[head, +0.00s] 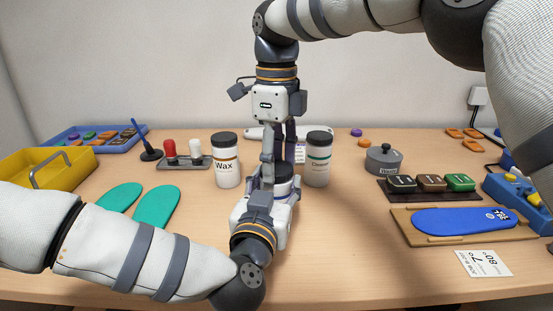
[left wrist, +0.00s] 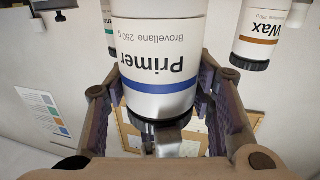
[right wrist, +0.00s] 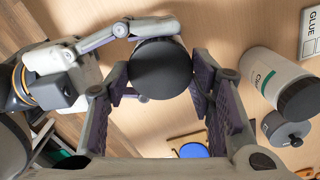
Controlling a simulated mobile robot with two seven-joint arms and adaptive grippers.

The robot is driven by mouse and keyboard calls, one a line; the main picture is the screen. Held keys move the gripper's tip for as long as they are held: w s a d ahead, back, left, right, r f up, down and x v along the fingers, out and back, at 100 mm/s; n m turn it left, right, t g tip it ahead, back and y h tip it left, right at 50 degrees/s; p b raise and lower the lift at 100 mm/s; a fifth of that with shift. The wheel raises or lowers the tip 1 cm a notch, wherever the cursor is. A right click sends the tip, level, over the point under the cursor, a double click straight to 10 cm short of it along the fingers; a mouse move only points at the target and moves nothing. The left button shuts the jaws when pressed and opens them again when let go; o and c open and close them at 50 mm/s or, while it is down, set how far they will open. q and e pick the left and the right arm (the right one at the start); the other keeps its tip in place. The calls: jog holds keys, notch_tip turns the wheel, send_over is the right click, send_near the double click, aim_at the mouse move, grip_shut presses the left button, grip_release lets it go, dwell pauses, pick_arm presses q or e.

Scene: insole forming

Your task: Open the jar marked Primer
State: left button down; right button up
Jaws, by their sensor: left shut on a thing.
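The Primer jar (left wrist: 160,55) is white with a blue band and upside-down lettering in the left wrist view. My left gripper (head: 278,188) is shut around its body, one finger on each side. The jar's black lid (right wrist: 160,68) is on, facing up in the right wrist view; it shows only partly in the head view (head: 284,171), behind fingers. My right gripper (head: 279,160) points down over the jar. Its fingers are spread on either side of the lid; firm contact cannot be made out.
The Wax jar (head: 227,165) stands left of the grippers and the Cleaner jar (head: 318,165) close on the right. A grey lidded pot (head: 384,160), colour pads (head: 431,183) and a blue insole on a board (head: 402,228) lie right. Green insoles (head: 155,206) lie left. The front middle is partly free.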

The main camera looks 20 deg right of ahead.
jog(key=shift+n, duration=1.8)
jog(key=o, duration=1.3)
